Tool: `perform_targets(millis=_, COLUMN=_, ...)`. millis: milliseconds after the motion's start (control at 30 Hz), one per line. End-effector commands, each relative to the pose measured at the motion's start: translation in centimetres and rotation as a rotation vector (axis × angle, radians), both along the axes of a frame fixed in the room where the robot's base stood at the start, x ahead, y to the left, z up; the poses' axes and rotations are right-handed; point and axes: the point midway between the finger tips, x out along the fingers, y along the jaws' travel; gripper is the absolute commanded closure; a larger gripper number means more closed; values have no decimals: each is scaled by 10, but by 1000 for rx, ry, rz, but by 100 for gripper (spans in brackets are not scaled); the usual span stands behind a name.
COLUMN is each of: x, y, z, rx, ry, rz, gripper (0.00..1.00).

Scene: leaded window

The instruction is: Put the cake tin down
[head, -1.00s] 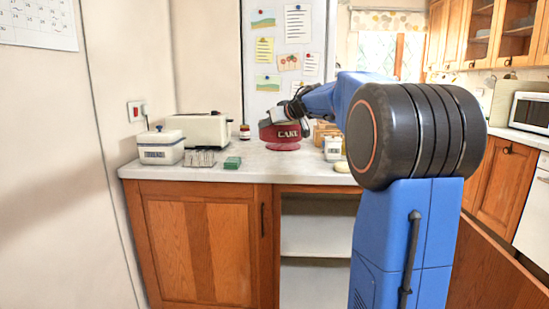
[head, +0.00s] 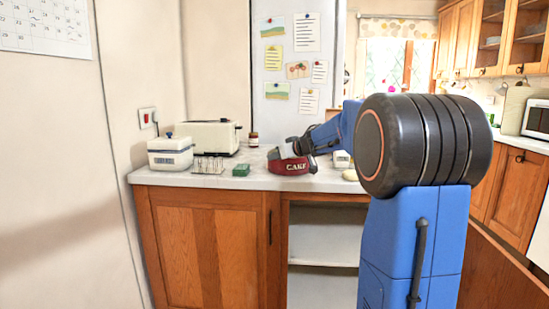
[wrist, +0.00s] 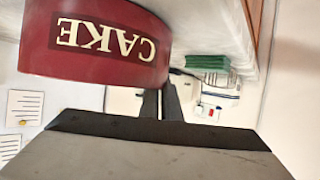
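The red cake tin (head: 289,167), with "CAKE" on a dark label, appears upright low over the worktop (head: 250,183). I cannot tell whether its base touches it. My gripper (head: 294,150) reaches in from the right and is at the tin's upper part. In the wrist view, which is upside down, the tin (wrist: 95,42) fills the upper left. The fingers (wrist: 162,98) show close together at its edge and seem shut on it; the exact grip point is hidden.
A white bread bin (head: 170,154), a cream toaster (head: 213,136), a wire rack (head: 208,165) and a green box (head: 241,170) stand left of the tin. A small white container (head: 342,159) and a pale round thing (head: 350,175) are to its right. Bare worktop lies in front.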

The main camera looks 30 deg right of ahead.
Motion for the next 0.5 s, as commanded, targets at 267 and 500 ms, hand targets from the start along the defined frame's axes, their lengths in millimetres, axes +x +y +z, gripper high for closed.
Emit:
perform_targets(millis=267, x=0, y=0, z=0, rx=0, ry=0, rz=0, gripper=77)
perform_targets(millis=500, x=-4, y=-1, z=2, rx=0, ry=0, rz=0, gripper=77)
